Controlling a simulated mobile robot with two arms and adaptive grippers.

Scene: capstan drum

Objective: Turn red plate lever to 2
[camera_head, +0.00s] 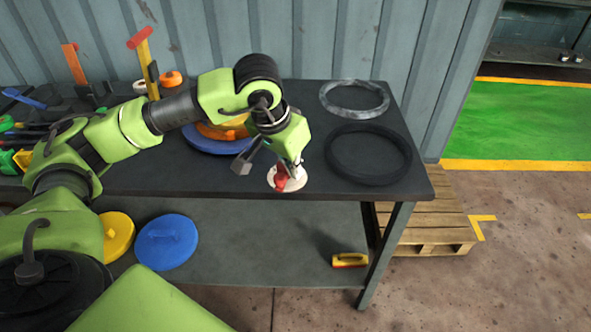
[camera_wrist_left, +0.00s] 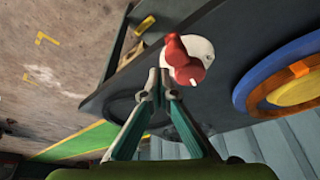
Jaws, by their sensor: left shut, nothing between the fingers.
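The red lever (camera_head: 281,182) sits on a small round white plate (camera_head: 271,177) at the front edge of the dark table (camera_head: 240,185). In the left wrist view the red lever (camera_wrist_left: 187,62) shows rounded lobes on the white plate (camera_wrist_left: 203,46). My left gripper (camera_head: 294,174) reaches down from above, its fingertips close to the lever. In the left wrist view the fingers (camera_wrist_left: 160,84) are together and empty, beside the lever; I cannot tell whether they touch it. The plate's markings are too small to read. My right gripper is not in view.
Blue (camera_head: 215,147) and orange (camera_head: 226,132) discs lie behind my left forearm. A grey ring (camera_head: 355,112) and a black ring (camera_head: 366,181) lie to the right. Several tools crowd the left end. A yellow-and-red block (camera_head: 350,260) sits on the lower shelf.

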